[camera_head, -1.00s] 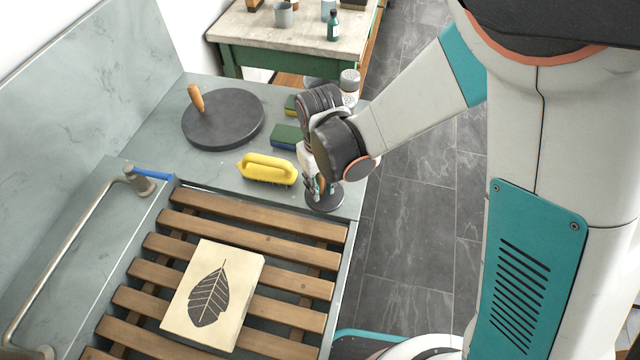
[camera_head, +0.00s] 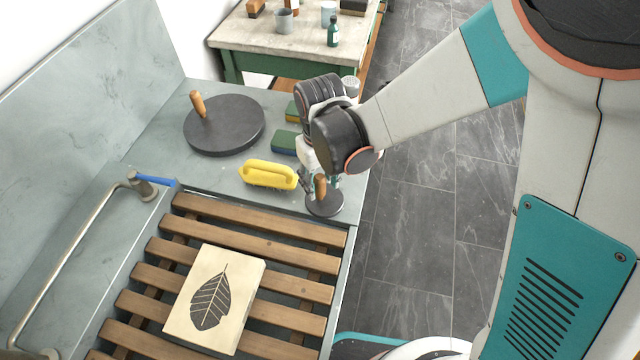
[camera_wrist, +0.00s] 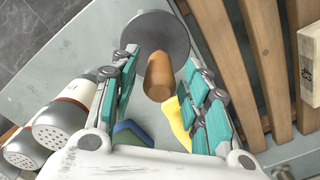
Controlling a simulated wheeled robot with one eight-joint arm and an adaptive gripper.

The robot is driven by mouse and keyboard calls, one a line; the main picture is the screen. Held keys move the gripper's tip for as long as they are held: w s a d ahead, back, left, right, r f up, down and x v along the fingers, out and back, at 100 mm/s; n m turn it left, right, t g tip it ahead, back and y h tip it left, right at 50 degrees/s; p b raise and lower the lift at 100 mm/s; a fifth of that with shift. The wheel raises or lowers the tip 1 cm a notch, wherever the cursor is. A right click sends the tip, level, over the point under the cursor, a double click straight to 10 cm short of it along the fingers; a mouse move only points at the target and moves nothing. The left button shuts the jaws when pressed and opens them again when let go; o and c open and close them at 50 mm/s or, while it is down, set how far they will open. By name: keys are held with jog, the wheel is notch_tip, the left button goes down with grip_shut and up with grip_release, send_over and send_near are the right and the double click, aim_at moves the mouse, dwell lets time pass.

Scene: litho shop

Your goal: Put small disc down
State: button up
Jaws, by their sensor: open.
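The small disc (camera_head: 325,206) is dark grey with an upright wooden handle. It rests flat on the stone counter near the right edge, beside the slatted rack. In the wrist view the small disc (camera_wrist: 157,30) lies beyond my fingertips, with its handle (camera_wrist: 159,76) between the fingers. My gripper (camera_head: 318,182) is open just above and behind the disc. In the wrist view my gripper (camera_wrist: 160,75) has its teal-padded fingers apart, with gaps on both sides of the handle.
A larger disc (camera_head: 235,130) with a wooden handle stands behind on the counter. A yellow brush (camera_head: 268,175) and sponges (camera_head: 284,142) lie left of my gripper. Shaker cans (camera_wrist: 60,125) stand close by. A leaf-printed block (camera_head: 240,275) lies on the wooden slats (camera_head: 285,245).

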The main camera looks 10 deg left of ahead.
notch_tip(320, 180, up, 8)
jog(key=shift+p, duration=1.05)
